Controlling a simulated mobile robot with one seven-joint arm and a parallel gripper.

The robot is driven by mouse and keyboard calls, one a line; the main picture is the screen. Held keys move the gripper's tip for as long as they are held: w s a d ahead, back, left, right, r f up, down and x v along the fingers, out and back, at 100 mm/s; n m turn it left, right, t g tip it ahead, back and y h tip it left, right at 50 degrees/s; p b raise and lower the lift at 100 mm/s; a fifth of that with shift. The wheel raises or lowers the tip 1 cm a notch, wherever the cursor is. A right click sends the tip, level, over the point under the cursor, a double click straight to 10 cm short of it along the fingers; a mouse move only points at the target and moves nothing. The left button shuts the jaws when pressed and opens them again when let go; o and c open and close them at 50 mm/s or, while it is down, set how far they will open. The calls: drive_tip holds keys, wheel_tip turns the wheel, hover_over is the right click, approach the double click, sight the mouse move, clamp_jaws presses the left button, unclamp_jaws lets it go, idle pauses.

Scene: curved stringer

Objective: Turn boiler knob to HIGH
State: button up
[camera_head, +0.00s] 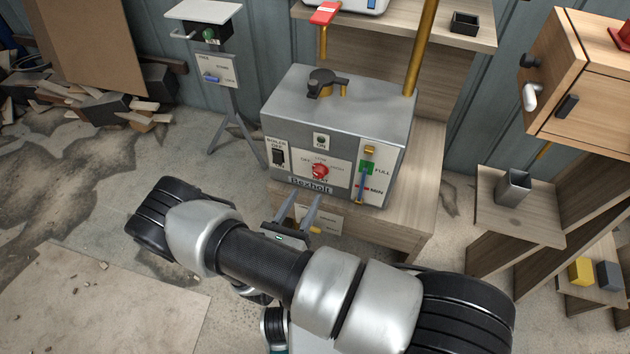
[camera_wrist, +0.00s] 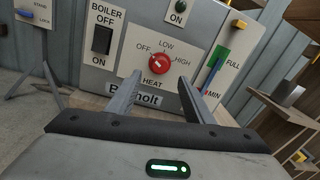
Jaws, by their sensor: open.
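The red boiler knob (camera_head: 320,170) is on the front of the grey metal boiler (camera_head: 335,110). In the wrist view the knob (camera_wrist: 159,64) sits in a dial marked OFF at left, LOW at top, HIGH at right and HEAT below. A small pale mark on it seems to lean toward OFF; its exact setting is hard to read. My gripper (camera_head: 300,202) is open and empty, below and in front of the knob. In the wrist view my gripper (camera_wrist: 170,80) has its fingertips spread either side of the knob's lower edge, apparently not touching it.
Left of the dial is a black BOILER OFF switch (camera_wrist: 102,40). Right of it is a FULL/MIN level gauge (camera_wrist: 216,70). A green ON indicator (camera_head: 321,140) is above. A stand with a blue lever (camera_head: 210,78) stands left; wooden shelves (camera_head: 520,205) stand right.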

sight(318, 175)
drive_tip(key=b+x, duration=0.1)
drive_tip(key=x, duration=0.7)
drive_tip(key=shift+w+d, duration=0.1)
drive_tip(key=c, duration=1)
